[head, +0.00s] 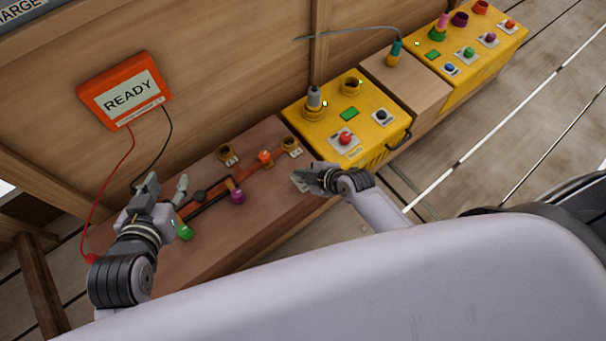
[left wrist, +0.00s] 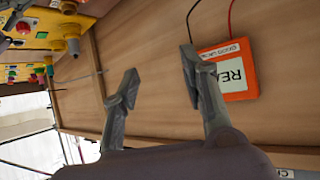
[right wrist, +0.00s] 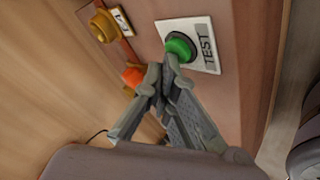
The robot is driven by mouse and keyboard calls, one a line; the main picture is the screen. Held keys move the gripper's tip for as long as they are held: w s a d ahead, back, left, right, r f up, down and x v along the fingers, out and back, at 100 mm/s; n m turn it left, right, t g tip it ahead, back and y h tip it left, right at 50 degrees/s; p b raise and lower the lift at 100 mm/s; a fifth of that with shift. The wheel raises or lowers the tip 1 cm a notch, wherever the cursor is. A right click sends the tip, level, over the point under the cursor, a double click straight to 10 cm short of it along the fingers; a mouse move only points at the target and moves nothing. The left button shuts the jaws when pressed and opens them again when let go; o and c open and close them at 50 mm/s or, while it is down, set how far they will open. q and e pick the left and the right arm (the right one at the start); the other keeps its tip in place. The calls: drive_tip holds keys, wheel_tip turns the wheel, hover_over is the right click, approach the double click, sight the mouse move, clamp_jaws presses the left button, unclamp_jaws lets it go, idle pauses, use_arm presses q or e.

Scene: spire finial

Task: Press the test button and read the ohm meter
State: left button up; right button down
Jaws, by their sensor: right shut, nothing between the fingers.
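The orange ohm meter (head: 127,90) is mounted on the wooden wall and its display reads READY. It also shows in the left wrist view (left wrist: 240,85), partly behind a finger. The green test button (right wrist: 180,47) sits on a white plate marked TEST (right wrist: 206,42). In the head view my right gripper hides most of this plate. My right gripper (right wrist: 163,72) is shut and empty, its fingertips at the button's edge; I cannot tell whether they touch it. My left gripper (head: 168,182) is open and empty above the left part of the brown bench, below the meter.
The brown bench (head: 225,235) carries an orange piece (head: 264,156), a purple knob (head: 237,196) and a green piece (head: 184,232). Red and black leads hang from the meter. Yellow boxes (head: 372,145) with buttons stand to the right.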

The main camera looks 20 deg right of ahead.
use_arm(q)
drive_tip(key=shift+w+d+r+t, duration=0.2)
drive_tip(key=shift+w+r+t, duration=0.2)
drive_tip(key=shift+w+r, duration=0.1)
use_arm(e)
drive_tip(key=shift+f, duration=0.25)
idle(0.4)
use_arm(q)
drive_tip(key=shift+s, duration=0.15)
use_arm(e)
drive_tip(key=shift+r, duration=0.35)
drive_tip(key=shift+r+p, duration=0.3)
drive_tip(key=shift+p, duration=0.25)
use_arm(q)
drive_tip(key=s+a+f+g+y, duration=0.1)
drive_tip(key=s+a+f+g, duration=0.1)
drive_tip(key=s+f+g, duration=0.2)
drive_tip(key=shift+s+a+f+g, duration=0.4)
drive_tip(key=shift+s+f, duration=0.35)
drive_tip(key=shift+s, duration=0.65)
use_arm(e)
drive_tip(key=shift+r, duration=0.25)
